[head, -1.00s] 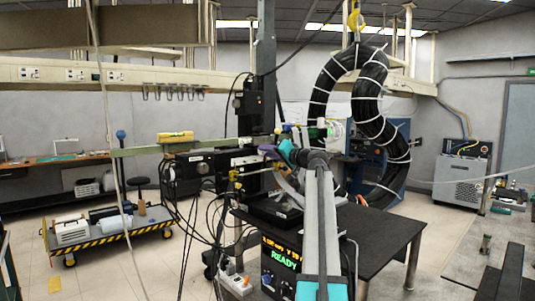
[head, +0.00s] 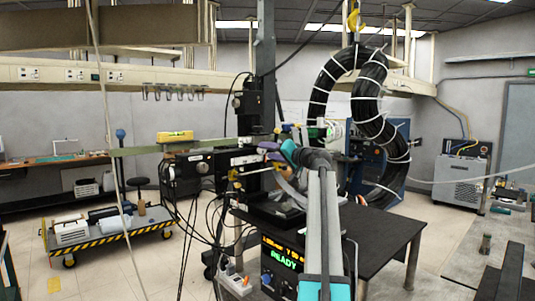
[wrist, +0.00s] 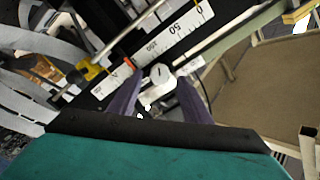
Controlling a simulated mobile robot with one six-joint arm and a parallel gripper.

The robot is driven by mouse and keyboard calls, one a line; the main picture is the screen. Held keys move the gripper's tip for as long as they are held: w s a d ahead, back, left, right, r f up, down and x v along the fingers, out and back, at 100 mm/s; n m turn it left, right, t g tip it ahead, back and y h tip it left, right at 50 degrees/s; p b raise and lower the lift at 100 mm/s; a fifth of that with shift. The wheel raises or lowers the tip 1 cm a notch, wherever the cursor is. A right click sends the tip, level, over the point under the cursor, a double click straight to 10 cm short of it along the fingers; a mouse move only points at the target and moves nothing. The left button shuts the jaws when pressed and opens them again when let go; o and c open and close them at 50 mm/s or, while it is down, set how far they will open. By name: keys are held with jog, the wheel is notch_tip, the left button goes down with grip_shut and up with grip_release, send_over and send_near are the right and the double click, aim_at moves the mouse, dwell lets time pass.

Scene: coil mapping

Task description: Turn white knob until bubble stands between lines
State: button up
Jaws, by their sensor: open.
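The white knob (wrist: 159,74), a round white face with a dark mark, shows in the wrist view beside a ruler scale. My gripper (wrist: 157,92) is open, its two purple fingers on either side of the knob; I cannot tell whether they touch it. In the head view my gripper (head: 268,151) is at the black stage assembly, and I cannot make out the knob there. A yellow spirit level (head: 175,136) lies on a long greenish beam (head: 140,150) to the left. Its bubble and lines are too small to read.
A white ruler scale (wrist: 187,33) and a yellow clamp (wrist: 88,70) are close to the fingers. A black table (head: 375,235) stands below, with a lit READY display (head: 284,257). Cables hang left of it. A large black coil (head: 375,115) stands behind.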

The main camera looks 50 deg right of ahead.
jog(key=s+b, duration=0.3)
jog(key=s, duration=0.9)
jog(key=shift+s+a, duration=0.25)
jog(key=shift+a, duration=0.2)
